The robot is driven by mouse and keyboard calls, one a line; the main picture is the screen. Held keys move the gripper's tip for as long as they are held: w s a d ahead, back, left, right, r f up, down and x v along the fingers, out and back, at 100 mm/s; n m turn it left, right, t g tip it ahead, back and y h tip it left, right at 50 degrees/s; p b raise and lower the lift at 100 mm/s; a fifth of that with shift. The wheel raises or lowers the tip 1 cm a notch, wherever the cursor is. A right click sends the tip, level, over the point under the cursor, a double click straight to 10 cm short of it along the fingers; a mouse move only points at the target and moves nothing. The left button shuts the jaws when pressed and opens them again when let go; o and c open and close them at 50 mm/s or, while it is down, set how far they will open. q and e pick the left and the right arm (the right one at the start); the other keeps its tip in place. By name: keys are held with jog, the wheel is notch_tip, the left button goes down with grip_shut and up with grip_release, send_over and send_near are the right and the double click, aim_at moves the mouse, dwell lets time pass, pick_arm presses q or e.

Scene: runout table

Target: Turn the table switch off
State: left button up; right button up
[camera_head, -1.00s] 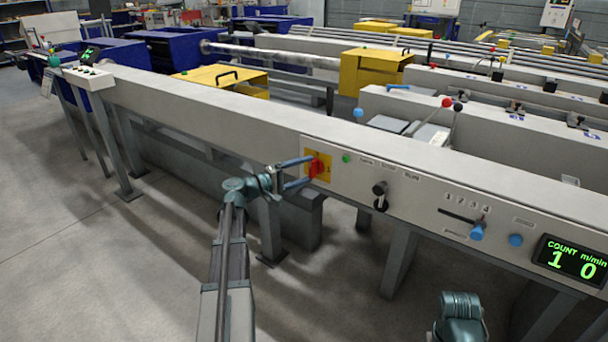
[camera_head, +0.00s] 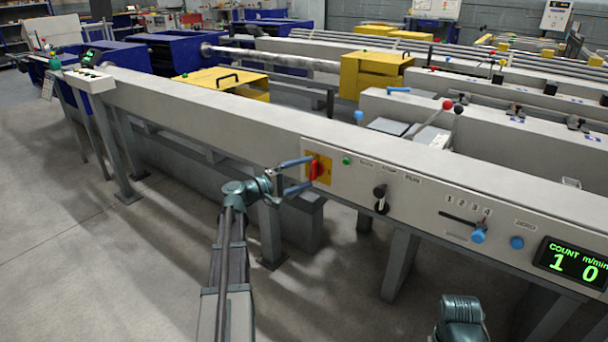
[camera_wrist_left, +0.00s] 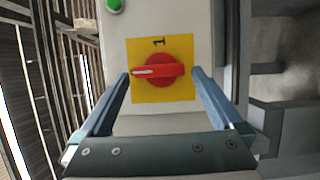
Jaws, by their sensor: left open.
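The table switch is a red rotary handle (camera_head: 314,170) on a yellow plate (camera_head: 325,171), on the front face of the grey runout table (camera_head: 232,124). In the left wrist view, the red handle (camera_wrist_left: 160,70) lies crosswise on the yellow plate (camera_wrist_left: 143,94), its white line toward the left and a "1" at the plate's top. In the head view the handle looks upright. My left gripper (camera_head: 309,173) is open in front of the switch, one blue finger on each side of the handle. The wrist view shows narrow gaps between fingers and handle. My right gripper is out of view.
A green button (camera_head: 347,161) sits right of the switch, then a black knob (camera_head: 380,191), a lever with a blue knob (camera_head: 478,236), a blue button (camera_head: 516,242) and a green-lit display (camera_head: 571,260). Table legs stand below. The floor (camera_head: 110,255) at left is clear.

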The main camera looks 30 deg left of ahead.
pick_arm(q)
jog(key=v, duration=1.3)
jog(key=shift+s, duration=0.35)
jog(key=d+f+m+g, duration=0.3)
jog(key=d+f+g, duration=0.1)
jog(key=d, duration=0.6)
jog(key=d+f+m+g, duration=0.25)
jog(key=d+f, duration=0.25)
jog(key=d, duration=0.5)
jog(key=d+f+m+g, duration=0.2)
jog(key=d+f+g, duration=0.25)
jog(key=d, duration=0.55)
jog(key=s+d+f+m+g+y, duration=0.2)
jog(key=s+d+f+m+y, duration=0.1)
jog(key=s+d, duration=0.4)
jog(key=s+d+f+m+g+y+p, duration=0.1)
jog(key=s+d+f+m+g+y, duration=0.2)
jog(key=s+d+m+y, duration=0.3)
jog(key=shift+s+d+f+y, duration=0.3)
jog(key=shift+s+d+f, duration=0.2)
jog(key=shift+d, duration=0.35)
